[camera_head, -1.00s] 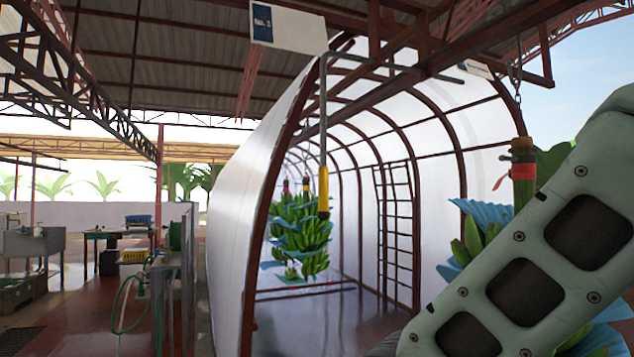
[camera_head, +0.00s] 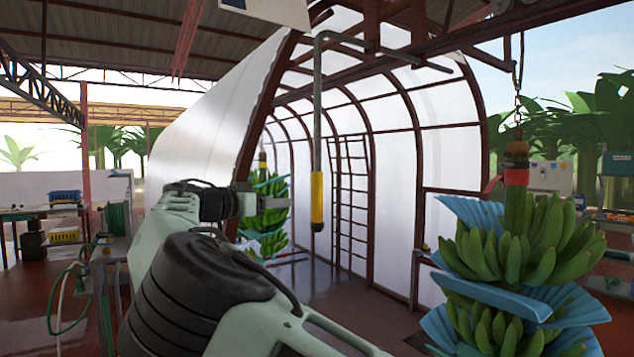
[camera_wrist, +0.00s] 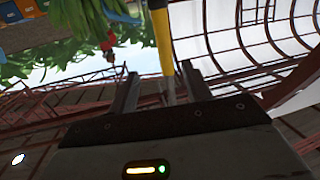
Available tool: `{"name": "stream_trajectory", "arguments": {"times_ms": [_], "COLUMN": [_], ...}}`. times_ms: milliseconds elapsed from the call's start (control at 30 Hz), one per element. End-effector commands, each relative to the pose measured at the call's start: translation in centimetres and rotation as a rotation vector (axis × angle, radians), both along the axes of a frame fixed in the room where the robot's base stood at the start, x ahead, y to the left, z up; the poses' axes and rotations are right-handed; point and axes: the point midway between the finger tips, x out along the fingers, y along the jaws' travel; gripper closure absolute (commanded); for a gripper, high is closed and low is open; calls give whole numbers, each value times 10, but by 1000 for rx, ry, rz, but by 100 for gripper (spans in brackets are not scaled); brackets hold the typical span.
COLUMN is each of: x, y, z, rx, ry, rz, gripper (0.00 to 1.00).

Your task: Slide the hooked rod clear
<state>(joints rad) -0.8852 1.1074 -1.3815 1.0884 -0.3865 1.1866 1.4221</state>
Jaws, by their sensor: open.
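The hooked rod (camera_head: 317,125) is a grey metal rod with a long yellow grip (camera_head: 317,200) at its lower end. It hangs upright, and its bent top runs along the overhead rail, sloping down to a free end at the right. My gripper (camera_head: 284,203) is open and empty, to the left of the yellow grip with a gap showing in the head view. In the wrist view, the yellow grip (camera_wrist: 161,35) lies ahead, lined up between the two open fingers (camera_wrist: 160,88). The exact depth between them cannot be told.
A banana bunch (camera_head: 515,240) with blue sheets hangs from a chain at the right. Another bunch (camera_head: 268,215) hangs behind my gripper. A red-ribbed white tunnel (camera_head: 420,150) stands behind, with a ladder (camera_head: 350,200) inside. Floor below the rod is clear.

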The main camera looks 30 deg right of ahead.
Motion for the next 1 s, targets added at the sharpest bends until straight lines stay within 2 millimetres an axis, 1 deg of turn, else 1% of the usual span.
{"name": "stream_trajectory", "arguments": {"times_ms": [33,100,167,267,800,1000], "x": [2,2,3,5,30,38], "y": [10,16,14,3,-105,-135], "z": [12,20,24,25,27,25], "rx": [-34,-60,-69,-69,-66,-66], "ry": [-32,-61,-71,-73,-69,-70], "rz": [7,9,9,7,7,9], "gripper": [51,51,51,51,51,51]}}
